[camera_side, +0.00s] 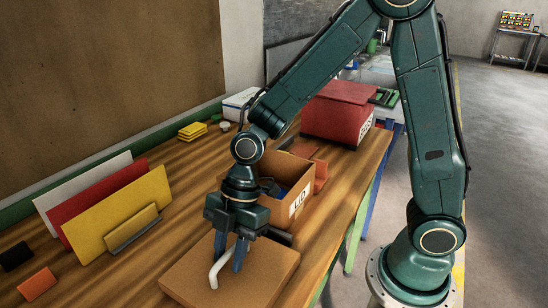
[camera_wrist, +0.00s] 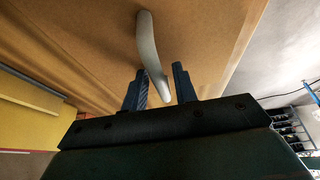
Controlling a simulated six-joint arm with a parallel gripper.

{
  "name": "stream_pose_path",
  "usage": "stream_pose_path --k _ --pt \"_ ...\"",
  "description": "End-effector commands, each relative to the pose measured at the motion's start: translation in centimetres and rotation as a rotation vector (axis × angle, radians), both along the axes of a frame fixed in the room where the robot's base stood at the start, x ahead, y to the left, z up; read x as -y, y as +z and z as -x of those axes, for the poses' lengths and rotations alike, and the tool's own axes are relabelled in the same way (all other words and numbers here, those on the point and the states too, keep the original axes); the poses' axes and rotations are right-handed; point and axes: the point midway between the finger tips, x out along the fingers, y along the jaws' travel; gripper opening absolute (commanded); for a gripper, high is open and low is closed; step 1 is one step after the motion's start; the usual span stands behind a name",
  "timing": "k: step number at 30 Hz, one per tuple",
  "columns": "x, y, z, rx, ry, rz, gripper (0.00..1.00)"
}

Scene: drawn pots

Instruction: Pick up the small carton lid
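The carton lid (camera_side: 258,278) is a flat brown cardboard slab lying at the near end of the wooden table. A curved white handle (camera_side: 215,270) stands on its top. My gripper (camera_side: 231,256) points down over the lid with its blue fingers apart. In the wrist view, the lid (camera_wrist: 80,40) fills most of the upper picture. The handle (camera_wrist: 149,45) runs down to the gap between the fingertips of my gripper (camera_wrist: 158,88). The near end of the handle lies between the fingers, with a gap to the right finger. I cannot tell whether the left finger touches it.
An open carton (camera_side: 281,214) labelled "LID" stands just behind my gripper, with dark things inside. A red box (camera_side: 336,112) is farther back. Upright white, red and yellow panels (camera_side: 125,215) stand at the left. The table's right edge is close to the lid.

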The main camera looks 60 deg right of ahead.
Motion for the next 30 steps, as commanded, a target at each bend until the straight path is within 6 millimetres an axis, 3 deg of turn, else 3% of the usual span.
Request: stream_pose_path --k 1,4,20,26,30 --pt "0.0 0.0 0.0 0.0 0.0 0.0 0.18" --pt "0.0 0.0 0.0 0.0 0.0 0.0 0.0" --pt "0.0 0.7 -0.1 0.003 0.0 -0.002 0.0" --pt "0.0 2.5 -0.1 0.004 0.0 -0.002 0.0" --pt "0.0 4.7 -0.1 0.007 0.0 -0.003 0.0"
